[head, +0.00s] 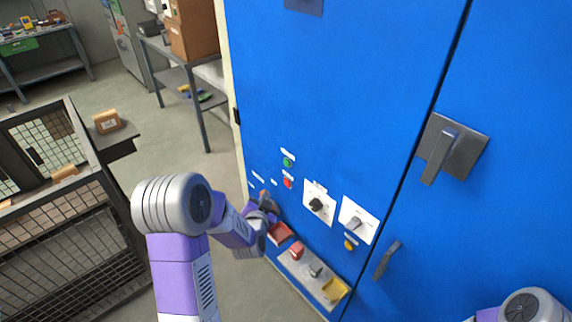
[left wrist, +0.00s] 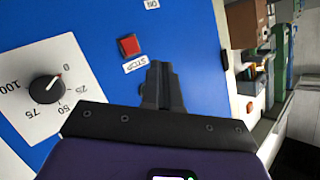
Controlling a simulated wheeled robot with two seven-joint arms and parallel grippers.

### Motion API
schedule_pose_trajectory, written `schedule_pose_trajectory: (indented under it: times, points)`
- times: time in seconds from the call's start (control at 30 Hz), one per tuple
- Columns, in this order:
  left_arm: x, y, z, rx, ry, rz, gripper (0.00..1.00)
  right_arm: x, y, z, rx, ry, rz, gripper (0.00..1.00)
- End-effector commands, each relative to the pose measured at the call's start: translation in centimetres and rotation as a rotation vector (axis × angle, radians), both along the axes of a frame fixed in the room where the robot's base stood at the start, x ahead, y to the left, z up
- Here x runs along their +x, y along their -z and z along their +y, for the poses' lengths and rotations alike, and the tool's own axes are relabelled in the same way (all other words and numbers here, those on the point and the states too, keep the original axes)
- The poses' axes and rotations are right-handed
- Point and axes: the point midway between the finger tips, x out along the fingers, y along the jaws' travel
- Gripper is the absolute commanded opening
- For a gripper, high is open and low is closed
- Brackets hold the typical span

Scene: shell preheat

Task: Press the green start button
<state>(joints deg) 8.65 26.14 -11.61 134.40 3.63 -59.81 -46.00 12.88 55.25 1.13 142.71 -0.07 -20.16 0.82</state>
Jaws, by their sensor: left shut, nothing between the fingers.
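The green button (head: 287,162) is a small round button on the blue cabinet front, with a white label above it. The red stop button (head: 287,183) is just below it. In the left wrist view the red button (left wrist: 130,46) shows as a square cap beside its upside-down STOP label; the green button is not seen there. My left gripper (head: 266,196) is close to the panel, below and left of both buttons in the head view. Its fingers (left wrist: 160,70) are together and empty. Whether they touch the panel cannot be told. My right gripper is out of view.
A black dial (head: 316,205), a grey switch (head: 355,222) and a yellow button (head: 350,244) are on the panel. A shelf (head: 326,300) with coloured parts juts out below. A door handle (head: 438,155) is at right. A mesh cage (head: 60,240) stands at left.

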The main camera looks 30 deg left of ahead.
Motion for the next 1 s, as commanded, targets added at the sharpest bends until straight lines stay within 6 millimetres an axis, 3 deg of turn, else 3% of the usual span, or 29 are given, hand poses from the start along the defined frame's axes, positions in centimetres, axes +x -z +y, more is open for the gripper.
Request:
schedule_pose_trajectory:
  times: [0.1,0.23,0.67,1.0]
  points:
    - [0.3,-3.4,2.0,0.102,-0.031,-0.076,0.00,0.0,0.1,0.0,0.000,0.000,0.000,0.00]
    - [0.3,-4.9,2.9,0.151,-0.047,-0.108,0.00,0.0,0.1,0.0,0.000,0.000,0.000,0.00]
    - [0.6,-5.0,2.8,0.156,-0.048,-0.109,0.00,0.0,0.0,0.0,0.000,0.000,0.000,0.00]
    - [4.3,-5.0,1.2,0.154,-0.045,-0.108,0.00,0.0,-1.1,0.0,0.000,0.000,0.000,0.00]
